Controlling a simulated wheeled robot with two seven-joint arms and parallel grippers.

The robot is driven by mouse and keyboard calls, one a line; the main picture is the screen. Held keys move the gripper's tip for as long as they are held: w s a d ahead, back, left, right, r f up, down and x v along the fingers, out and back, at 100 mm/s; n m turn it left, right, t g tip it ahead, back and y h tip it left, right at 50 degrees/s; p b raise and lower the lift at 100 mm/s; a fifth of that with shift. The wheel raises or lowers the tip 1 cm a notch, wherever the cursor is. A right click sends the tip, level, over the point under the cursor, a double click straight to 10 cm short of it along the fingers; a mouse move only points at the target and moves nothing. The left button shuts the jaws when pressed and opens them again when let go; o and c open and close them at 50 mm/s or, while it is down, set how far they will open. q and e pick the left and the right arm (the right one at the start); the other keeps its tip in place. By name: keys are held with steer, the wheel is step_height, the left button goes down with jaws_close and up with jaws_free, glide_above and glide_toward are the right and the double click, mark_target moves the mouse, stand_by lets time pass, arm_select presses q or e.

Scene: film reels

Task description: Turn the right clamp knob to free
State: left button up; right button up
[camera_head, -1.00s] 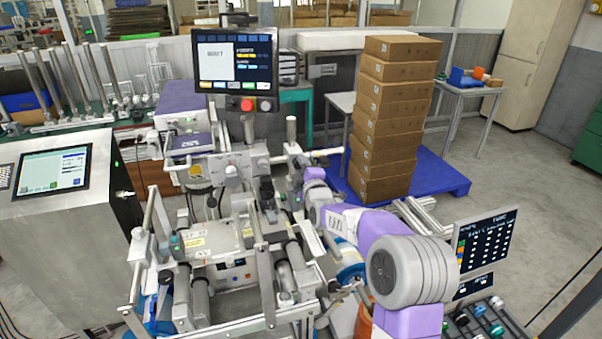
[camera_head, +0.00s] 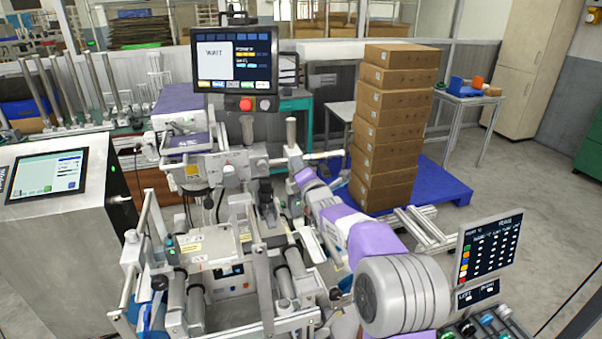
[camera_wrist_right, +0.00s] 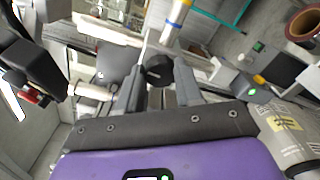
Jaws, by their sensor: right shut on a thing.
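The black clamp knob (camera_wrist_right: 158,70) sits between the two grey fingers of my right gripper (camera_wrist_right: 157,82) in the right wrist view. The gripper is shut on it. In the head view my right gripper (camera_head: 280,199) reaches in from the right to the middle of the machine (camera_head: 218,240), at the end of my purple and white arm. There the fingertips and knob are small and partly hidden, so the knob's turn angle cannot be read. My left gripper is not in view.
A monitor (camera_head: 234,61) reading "WAIT" stands above the machine. Metal rollers and rails crowd the space around my right gripper. Stacked cardboard boxes (camera_head: 391,125) stand on a blue pallet (camera_head: 447,182) behind my arm. A panel screen (camera_head: 488,250) is at the right.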

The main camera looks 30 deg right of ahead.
steer(key=shift+r+n, duration=0.1)
steer(key=shift+n, duration=0.3)
steer(key=o, duration=1)
steer(key=shift+o, duration=0.2)
steer(key=v, duration=0.7)
steer(key=shift+s+p, duration=0.25)
steer(key=shift+p, duration=0.15)
